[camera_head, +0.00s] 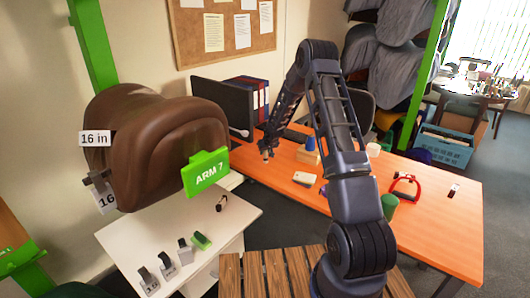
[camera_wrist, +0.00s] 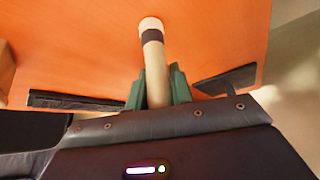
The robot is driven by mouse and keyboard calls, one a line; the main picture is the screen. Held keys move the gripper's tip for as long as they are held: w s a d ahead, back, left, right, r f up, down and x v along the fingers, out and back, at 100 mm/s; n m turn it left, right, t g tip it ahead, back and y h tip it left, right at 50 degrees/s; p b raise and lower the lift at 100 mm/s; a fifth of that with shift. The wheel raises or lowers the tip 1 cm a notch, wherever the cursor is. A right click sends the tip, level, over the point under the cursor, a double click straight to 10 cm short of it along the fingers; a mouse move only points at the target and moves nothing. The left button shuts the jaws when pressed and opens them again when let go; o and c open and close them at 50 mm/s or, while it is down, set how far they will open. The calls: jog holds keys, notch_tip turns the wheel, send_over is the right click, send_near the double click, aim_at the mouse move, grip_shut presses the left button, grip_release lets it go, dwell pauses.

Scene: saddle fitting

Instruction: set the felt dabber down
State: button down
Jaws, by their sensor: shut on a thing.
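The felt dabber (camera_wrist: 155,65) is a cream rod with a dark band near its pale, rounded far end. In the wrist view my gripper (camera_wrist: 157,82) has its green fingers on both sides of the rod, shut on it. The rod points away from the camera over the orange table (camera_wrist: 215,35); whether its far end touches the top cannot be told. In the head view my gripper (camera_head: 266,150) is small and dark, over the left part of the orange table (camera_head: 345,200). The dabber's near end is hidden between the fingers.
A blue-topped item (camera_head: 310,144), a white box (camera_head: 304,179), a green cup (camera_head: 390,203) and a red stirrup-like frame (camera_head: 405,187) stand on the table. A black monitor (camera_head: 225,105) is behind. A brown saddle (camera_head: 150,140) hangs at left, above a white cabinet (camera_head: 135,235).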

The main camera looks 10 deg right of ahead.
jog(key=shift+f, duration=0.15)
jog(key=c, duration=1.2)
grip_release()
jog(key=shift+c, duration=0.2)
jog(key=s+d+r+h, duration=0.1)
jog(key=s+d+r, duration=0.2)
jog(key=s+r, duration=0.7)
jog(key=s+d+r+m+h, duration=0.1)
jog(key=s+d+r, duration=0.3)
jog(key=s+r, duration=0.65)
jog(key=s+d+r+h, duration=0.1)
jog(key=s+d+r, duration=0.2)
jog(key=s+r, duration=0.75)
jog(key=s+d+r+m+g, duration=0.1)
jog(key=s+r, duration=0.3)
jog(key=s, duration=0.9)
jog(key=s+d+r+m+y, duration=0.1)
jog(key=s+r, duration=0.4)
jog(key=s, duration=0.9)
jog(key=shift+s+d+g, duration=0.25)
jog(key=shift+d+g, duration=0.15)
jog(key=shift+d, duration=0.2)
